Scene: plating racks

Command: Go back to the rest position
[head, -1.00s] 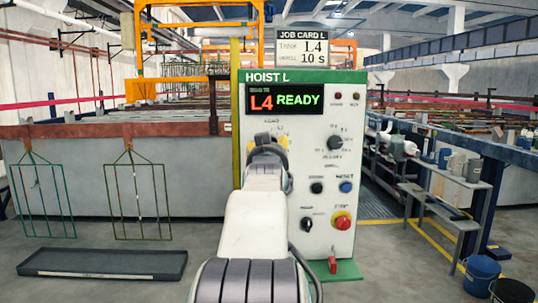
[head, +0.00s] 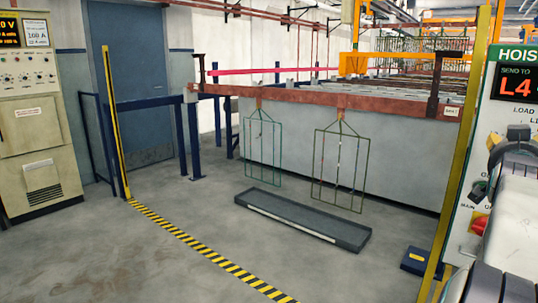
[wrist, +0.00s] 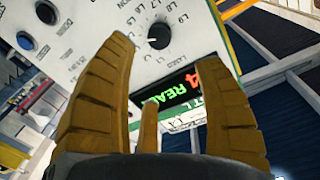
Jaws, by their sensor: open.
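My gripper (wrist: 172,48) fills the wrist view, its tan fingers spread apart with nothing held between them. Past the fingers is the hoist panel (wrist: 85,50), with a black selector knob (wrist: 158,37) and a lit display (wrist: 180,92) reading READY in green. In the head view the hoist panel (head: 480,190) is cut off at the right edge, showing "HOIS" and a red L4 (head: 519,88). My arm stands in front of it at that edge. The fingers cannot be made out there.
A grey tray (head: 300,222) lies on the floor below two hanging wire racks (head: 262,150). A yellow-black floor stripe (head: 200,245) runs from a yellow post (head: 116,120). A control cabinet (head: 38,110) stands at left. Floor between cabinet and tray is clear.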

